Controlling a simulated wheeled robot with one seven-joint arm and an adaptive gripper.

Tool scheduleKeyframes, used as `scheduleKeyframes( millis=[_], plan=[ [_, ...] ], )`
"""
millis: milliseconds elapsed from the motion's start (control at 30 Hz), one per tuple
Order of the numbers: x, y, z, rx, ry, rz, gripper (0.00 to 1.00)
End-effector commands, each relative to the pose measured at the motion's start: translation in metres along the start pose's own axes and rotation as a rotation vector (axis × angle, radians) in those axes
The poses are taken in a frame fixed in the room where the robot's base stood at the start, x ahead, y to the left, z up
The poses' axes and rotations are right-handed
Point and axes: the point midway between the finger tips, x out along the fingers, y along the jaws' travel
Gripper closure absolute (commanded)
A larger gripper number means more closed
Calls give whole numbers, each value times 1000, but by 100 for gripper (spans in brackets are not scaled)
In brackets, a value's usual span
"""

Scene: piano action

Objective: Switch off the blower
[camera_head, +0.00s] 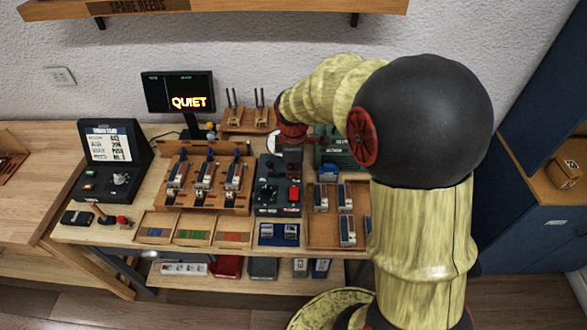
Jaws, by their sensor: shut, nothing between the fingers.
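A green machine (338,152), which looks like the blower, stands at the back of the bench and is partly hidden behind my arm. A dark control unit (268,196) with a red block and several small knobs stands left of it. I cannot tell which control belongs to the blower. My gripper (291,158) is small in view at the end of my arm, over the back part of the dark unit. It is shut and empty. I cannot tell whether it touches anything.
A monitor (178,92) reading "QUIET" stands at the back left. A wooden fixture (186,199) with several metal parts is left of the dark unit. A parts tray (322,232) lies to the right. A shelf (240,5) hangs above.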

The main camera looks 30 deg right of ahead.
Motion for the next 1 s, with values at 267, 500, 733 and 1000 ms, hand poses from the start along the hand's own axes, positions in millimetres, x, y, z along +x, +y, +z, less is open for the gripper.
scheduleKeyframes(
  millis=[267,500,733,1000],
  plan=[
    [56,-1,0,0,-1,-2,100],
    [81,0,0,0,0,-1,100],
    [85,0,0,0,1,1,100],
    [86,1,0,0,0,0,100]
  ],
)
